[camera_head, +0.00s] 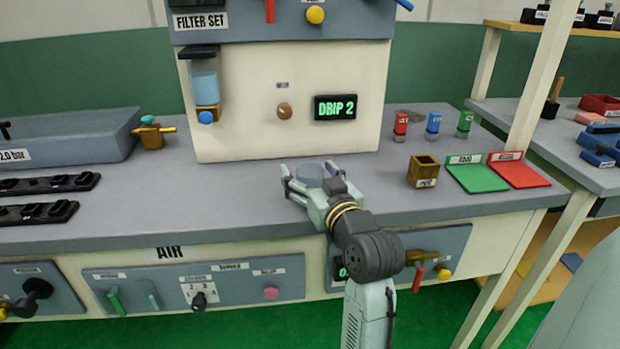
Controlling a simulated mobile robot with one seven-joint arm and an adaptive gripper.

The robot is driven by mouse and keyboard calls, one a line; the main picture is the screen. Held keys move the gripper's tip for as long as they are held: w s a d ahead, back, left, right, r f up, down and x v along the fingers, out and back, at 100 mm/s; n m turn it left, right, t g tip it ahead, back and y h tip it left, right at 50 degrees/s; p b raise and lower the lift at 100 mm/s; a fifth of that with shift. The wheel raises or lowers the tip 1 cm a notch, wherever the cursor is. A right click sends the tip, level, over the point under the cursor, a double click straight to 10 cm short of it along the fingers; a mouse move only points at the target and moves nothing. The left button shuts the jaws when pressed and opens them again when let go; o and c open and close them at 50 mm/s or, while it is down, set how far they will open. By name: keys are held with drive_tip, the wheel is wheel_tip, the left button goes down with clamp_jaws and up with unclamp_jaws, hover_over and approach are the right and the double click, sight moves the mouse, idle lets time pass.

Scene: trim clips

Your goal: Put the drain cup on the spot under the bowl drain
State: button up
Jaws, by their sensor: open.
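A small clear, bluish cup (309,174), which looks like the drain cup, is near the bench's front middle. My gripper (307,180) is open, with its fingers on either side of the cup. I cannot tell whether the fingers touch it or whether the cup rests on the bench. The filter bowl (205,88) hangs at the left of the cream panel, with a blue drain knob (206,117) at its bottom. The bench below the drain is bare, and I cannot make out a marked spot there.
The grey bench (230,195) is clear between my gripper and the drain. A brass fitting (150,132) stands left of the drain. A brown open box (423,171), a green tray (478,175) and a red tray (517,170) are at the right. A display (335,107) reads "DRIP 2".

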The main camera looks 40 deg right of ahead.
drive_tip(key=c, duration=1.4)
drive_tip(key=shift+o, duration=0.2)
drive_tip(key=shift+r, duration=0.1)
